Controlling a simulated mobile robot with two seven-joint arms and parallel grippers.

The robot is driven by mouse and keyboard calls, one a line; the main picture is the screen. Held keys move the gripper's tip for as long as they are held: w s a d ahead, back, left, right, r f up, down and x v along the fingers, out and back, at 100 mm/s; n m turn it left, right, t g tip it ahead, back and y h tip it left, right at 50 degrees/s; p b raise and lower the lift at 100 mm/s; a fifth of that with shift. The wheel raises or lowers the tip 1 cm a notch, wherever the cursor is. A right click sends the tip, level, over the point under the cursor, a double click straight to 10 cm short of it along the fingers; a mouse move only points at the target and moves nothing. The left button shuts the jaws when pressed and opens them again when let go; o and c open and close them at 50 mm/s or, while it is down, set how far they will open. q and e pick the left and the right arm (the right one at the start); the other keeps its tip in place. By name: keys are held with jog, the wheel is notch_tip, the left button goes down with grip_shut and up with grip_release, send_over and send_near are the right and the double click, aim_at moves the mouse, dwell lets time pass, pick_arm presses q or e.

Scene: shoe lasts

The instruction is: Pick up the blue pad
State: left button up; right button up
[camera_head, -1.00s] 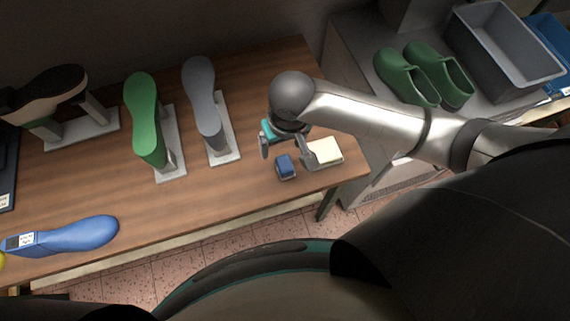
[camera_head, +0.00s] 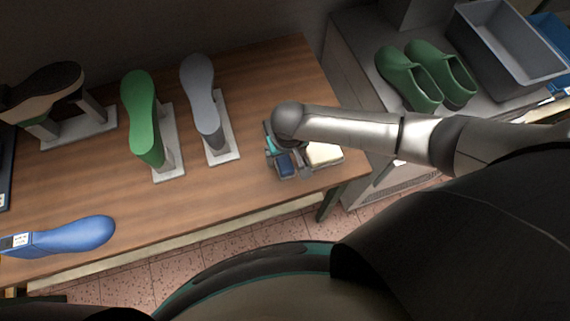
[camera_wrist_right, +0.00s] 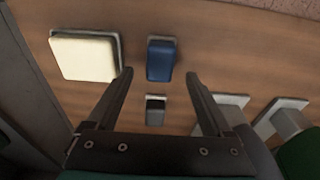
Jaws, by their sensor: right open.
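The blue pad (camera_head: 285,164) lies on the wooden table near its right front corner. In the right wrist view the blue pad (camera_wrist_right: 160,59) sits between the lines of the two fingers, just beyond their tips. My right gripper (camera_head: 284,172) is over the pad in the head view, with its fingers on either side of it. In the wrist view the right gripper (camera_wrist_right: 159,75) is open with nothing between its fingers. My left gripper does not show.
A cream pad (camera_head: 323,153) lies close beside the blue pad. A small grey-topped block (camera_wrist_right: 155,109) lies below the blue pad in the wrist view. Grey (camera_head: 203,100) and green (camera_head: 142,110) shoe lasts stand to the left. A blue last (camera_head: 75,236) lies at the front left.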

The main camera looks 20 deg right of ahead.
aim_at(285, 163)
jog(key=shift+w+f+b, duration=0.15)
jog(key=shift+f+b, duration=0.25)
jog(key=shift+f, duration=1.85)
grip_shut()
